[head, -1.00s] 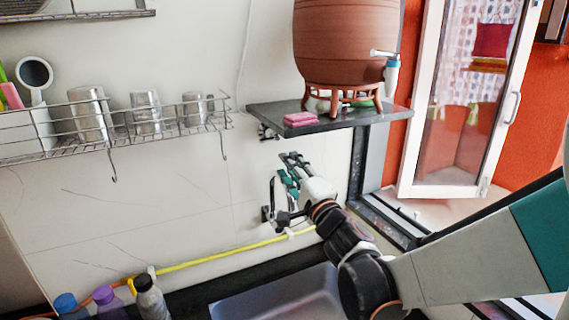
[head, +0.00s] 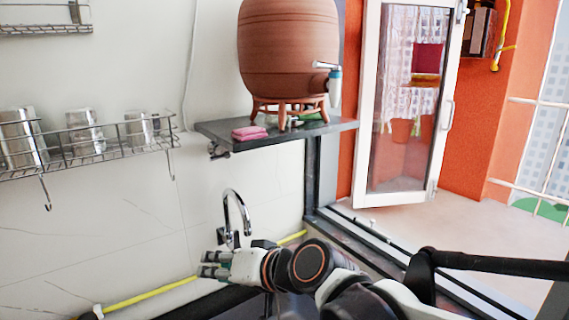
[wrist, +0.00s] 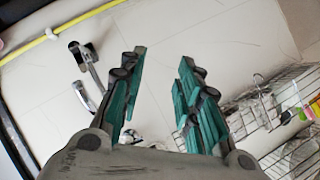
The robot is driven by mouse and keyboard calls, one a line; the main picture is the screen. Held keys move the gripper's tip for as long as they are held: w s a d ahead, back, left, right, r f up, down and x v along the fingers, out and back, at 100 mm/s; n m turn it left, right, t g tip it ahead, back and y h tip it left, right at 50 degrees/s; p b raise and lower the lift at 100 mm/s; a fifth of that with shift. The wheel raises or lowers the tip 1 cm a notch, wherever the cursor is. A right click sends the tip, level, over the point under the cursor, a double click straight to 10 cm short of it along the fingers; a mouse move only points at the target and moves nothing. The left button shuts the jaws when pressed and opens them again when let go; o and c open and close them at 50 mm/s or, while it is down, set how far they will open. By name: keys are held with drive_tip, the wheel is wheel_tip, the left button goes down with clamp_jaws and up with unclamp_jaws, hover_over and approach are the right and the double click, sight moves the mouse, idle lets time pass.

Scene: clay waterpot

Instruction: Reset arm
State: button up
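My gripper (head: 212,264) is in front of the tiled wall, low in the head view, just below and left of the curved chrome tap (head: 236,215). In the wrist view my gripper (wrist: 158,95) shows two green and grey fingers spread apart, with nothing between them. The tap also shows in the wrist view (wrist: 85,95), to the left of the fingers and apart from them. A brown clay waterpot (head: 289,55) with a small tap (head: 335,85) stands upright on a dark wall shelf (head: 215,131), well above my gripper.
A pink sponge (head: 249,133) lies on the shelf. A wire rack (head: 90,150) with several metal cups hangs at the left. A yellow hose (head: 150,293) runs along the wall's foot. A white-framed glass window (head: 362,150) stands open at the right.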

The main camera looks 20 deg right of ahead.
drive_tip(key=s+d+f+n+g+h+b, duration=0.1)
drive_tip(key=s+d+f+n+g+h, duration=0.1)
drive_tip(key=s+d+f+h, duration=0.4)
drive_tip(key=s+d+f+g, duration=0.1)
drive_tip(key=s+d+f, duration=0.1)
drive_tip(key=s+d, duration=0.2)
drive_tip(key=shift+s+f+n+g+h, duration=0.3)
drive_tip(key=shift+s+g, duration=0.1)
drive_tip(key=shift+s, duration=0.55)
drive_tip(key=shift+d, duration=0.2)
